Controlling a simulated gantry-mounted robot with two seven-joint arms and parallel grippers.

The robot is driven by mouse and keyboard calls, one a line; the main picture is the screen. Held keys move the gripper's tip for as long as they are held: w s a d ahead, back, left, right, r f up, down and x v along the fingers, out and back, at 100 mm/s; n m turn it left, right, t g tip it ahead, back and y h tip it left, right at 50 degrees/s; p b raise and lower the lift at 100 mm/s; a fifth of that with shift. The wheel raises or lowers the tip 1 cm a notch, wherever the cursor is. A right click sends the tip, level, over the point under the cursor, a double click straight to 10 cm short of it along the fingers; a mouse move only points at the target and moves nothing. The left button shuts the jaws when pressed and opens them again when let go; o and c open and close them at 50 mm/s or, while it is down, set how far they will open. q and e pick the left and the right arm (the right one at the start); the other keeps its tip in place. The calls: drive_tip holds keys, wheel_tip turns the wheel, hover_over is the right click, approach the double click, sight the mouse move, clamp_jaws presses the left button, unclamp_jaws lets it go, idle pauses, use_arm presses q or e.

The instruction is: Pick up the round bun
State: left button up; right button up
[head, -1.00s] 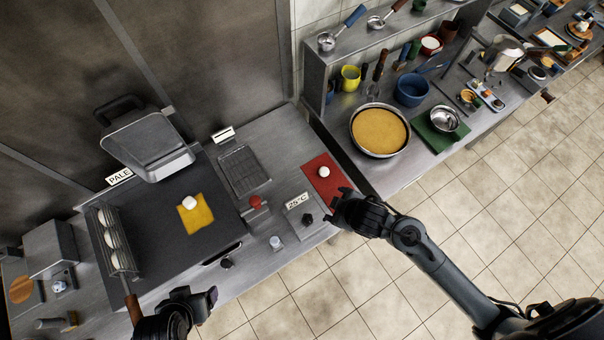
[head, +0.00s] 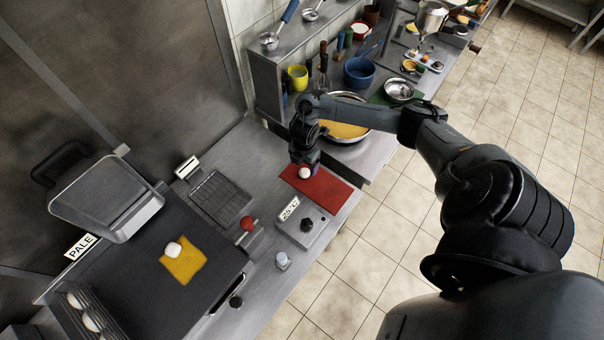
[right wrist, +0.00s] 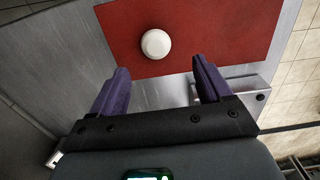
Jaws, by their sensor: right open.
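A round white bun (head: 305,173) rests on a red mat (head: 325,187) on the steel counter. In the right wrist view the bun (right wrist: 156,44) sits on the red mat (right wrist: 215,25), ahead of the fingertips and roughly centred between them. My right gripper (head: 304,161) is over the mat's left end, right beside the bun in the head view. In the right wrist view my right gripper (right wrist: 160,72) is open, with nothing between its purple fingers. My left gripper is out of view.
Another white bun (head: 174,249) lies on a yellow cloth (head: 184,266) on the dark griddle. A knob box (head: 304,224) and a red-topped lever (head: 247,223) stand near the mat. A large pan (head: 346,131) stands behind my right arm.

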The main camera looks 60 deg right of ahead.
sight(304, 172)
drive_tip(key=shift+w+d+f, duration=0.1)
drive_tip(key=shift+d+f, duration=0.05)
drive_tip(key=shift+f, duration=1.45)
drive_tip(key=shift+w+d+f, duration=0.1)
drive_tip(key=shift+f, duration=1.45)
drive_tip(key=c, duration=1.1)
drive_tip(key=shift+r, duration=0.1)
drive_tip(key=shift+r, duration=0.4)
drive_tip(key=r, duration=0.3)
drive_tip(key=shift+s+d+r, duration=0.15)
drive_tip(key=shift+s+r, duration=0.1)
drive_tip(key=s+d+r, duration=0.1)
drive_tip(key=s+r, duration=0.1)
drive_tip(key=s, duration=0.1)
drive_tip(key=s+d+r, duration=0.1)
drive_tip(key=s+r, duration=0.1)
drive_tip(key=s, duration=0.2)
drive_tip(key=s+d+r, duration=0.1)
drive_tip(key=s+r, duration=0.1)
drive_tip(key=s, duration=0.1)
drive_tip(key=shift+s+d+r+p, duration=0.1)
drive_tip(key=shift+s+r+p, duration=0.15)
drive_tip(key=shift+s+p, duration=0.1)
